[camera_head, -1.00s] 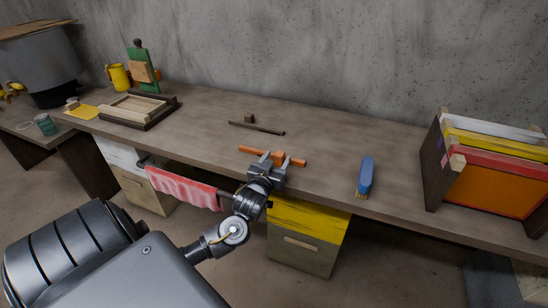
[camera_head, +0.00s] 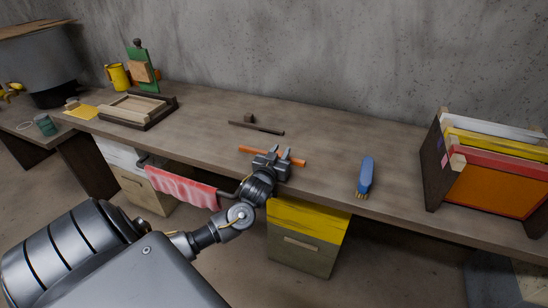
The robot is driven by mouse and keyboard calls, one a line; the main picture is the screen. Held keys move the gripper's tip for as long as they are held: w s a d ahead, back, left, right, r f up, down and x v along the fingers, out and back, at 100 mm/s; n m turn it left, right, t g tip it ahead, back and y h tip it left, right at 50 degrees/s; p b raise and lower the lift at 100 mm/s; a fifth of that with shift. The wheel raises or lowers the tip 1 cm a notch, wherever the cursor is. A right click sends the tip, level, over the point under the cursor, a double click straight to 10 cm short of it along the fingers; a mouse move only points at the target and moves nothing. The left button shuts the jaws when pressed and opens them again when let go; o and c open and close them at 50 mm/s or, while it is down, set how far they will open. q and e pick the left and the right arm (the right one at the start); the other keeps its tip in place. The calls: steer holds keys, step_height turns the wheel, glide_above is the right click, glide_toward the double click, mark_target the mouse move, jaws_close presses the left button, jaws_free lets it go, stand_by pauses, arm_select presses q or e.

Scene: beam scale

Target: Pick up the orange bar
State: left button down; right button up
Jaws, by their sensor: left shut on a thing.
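The orange bar (camera_head: 247,150) lies along the table top near the front edge, in the middle of the view. Its left end and a short right end show. My left gripper (camera_head: 278,154) is over the middle of the bar and shut on it, and hides that part. The bar looks to be at table height; I cannot tell whether it is clear of the surface. My right gripper is not in view.
A dark thin beam (camera_head: 257,128) with a small block lies behind the bar. A blue brush (camera_head: 366,175) lies to the right. A rack (camera_head: 433,165) with coloured panels stands far right. A wooden tray (camera_head: 160,113) sits left. A red cloth (camera_head: 182,188) hangs at the front.

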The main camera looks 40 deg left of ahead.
arm_select(q)
steer(key=shift+r, duration=0.45)
step_height(320, 180, up, 2)
steer(key=shift+r, duration=0.15)
steer(key=s+d+r+p, duration=0.3)
steer(key=s+d+r, duration=0.3)
steer(key=d+r, duration=0.3)
steer(key=d, duration=0.3)
steer(key=shift+s+d+r, duration=0.2)
steer(key=shift+s+r, duration=0.05)
steer(key=shift+r, duration=0.15)
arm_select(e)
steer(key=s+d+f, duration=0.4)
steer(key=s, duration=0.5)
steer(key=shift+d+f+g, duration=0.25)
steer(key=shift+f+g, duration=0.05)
